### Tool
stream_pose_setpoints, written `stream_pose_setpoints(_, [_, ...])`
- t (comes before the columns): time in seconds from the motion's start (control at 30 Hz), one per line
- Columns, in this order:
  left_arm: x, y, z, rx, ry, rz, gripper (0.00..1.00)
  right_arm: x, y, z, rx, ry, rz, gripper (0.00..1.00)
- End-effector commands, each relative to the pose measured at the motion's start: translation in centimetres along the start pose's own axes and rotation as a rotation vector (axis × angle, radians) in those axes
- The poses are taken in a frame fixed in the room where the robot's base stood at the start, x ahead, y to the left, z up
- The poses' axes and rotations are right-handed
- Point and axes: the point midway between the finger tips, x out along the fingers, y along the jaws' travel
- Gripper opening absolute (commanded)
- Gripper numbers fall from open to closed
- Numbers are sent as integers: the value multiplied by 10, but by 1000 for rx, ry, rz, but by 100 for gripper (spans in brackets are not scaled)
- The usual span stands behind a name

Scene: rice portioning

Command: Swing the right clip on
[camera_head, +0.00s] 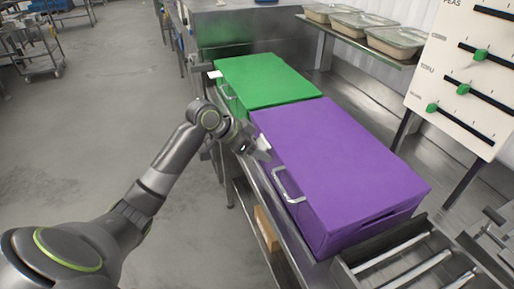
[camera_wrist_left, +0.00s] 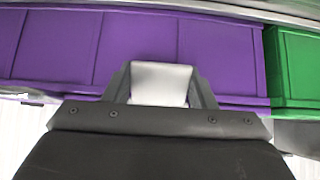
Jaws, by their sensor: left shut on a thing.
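A purple box (camera_head: 335,160) with a flat lid stands on the steel counter, with a wire handle (camera_head: 288,186) on its near side. A green box (camera_head: 268,80) stands behind it. My left gripper (camera_head: 260,147) is at the side of the purple box, near the corner by the green box. In the left wrist view the gripper (camera_wrist_left: 160,72) is shut on a pale grey clip (camera_wrist_left: 160,84) in front of the purple wall (camera_wrist_left: 120,45). Whether the clip is hooked over the lid edge cannot be told. My right gripper is not in view.
A pale clip (camera_head: 214,74) shows at the green box's left corner. A shelf with several lidded trays (camera_head: 398,41) is at upper right, beside a white board with green sliders (camera_head: 470,65). A steel rack (camera_head: 415,255) stands at the front right.

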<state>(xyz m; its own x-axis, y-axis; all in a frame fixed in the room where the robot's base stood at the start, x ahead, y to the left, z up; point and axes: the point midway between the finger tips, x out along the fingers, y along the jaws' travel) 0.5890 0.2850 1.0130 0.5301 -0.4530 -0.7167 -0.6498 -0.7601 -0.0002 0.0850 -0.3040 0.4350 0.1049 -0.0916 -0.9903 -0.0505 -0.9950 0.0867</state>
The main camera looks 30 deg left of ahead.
Motion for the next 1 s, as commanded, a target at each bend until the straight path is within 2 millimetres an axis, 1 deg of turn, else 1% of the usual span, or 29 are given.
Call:
stream_pose_setpoints(0.63, [30, 1, -12, -6, 6, 3, 45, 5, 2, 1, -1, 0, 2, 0])
stream_pose_setpoints(1.0, [34, 0, -13, -8, 4, 2, 45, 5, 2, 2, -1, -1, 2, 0])
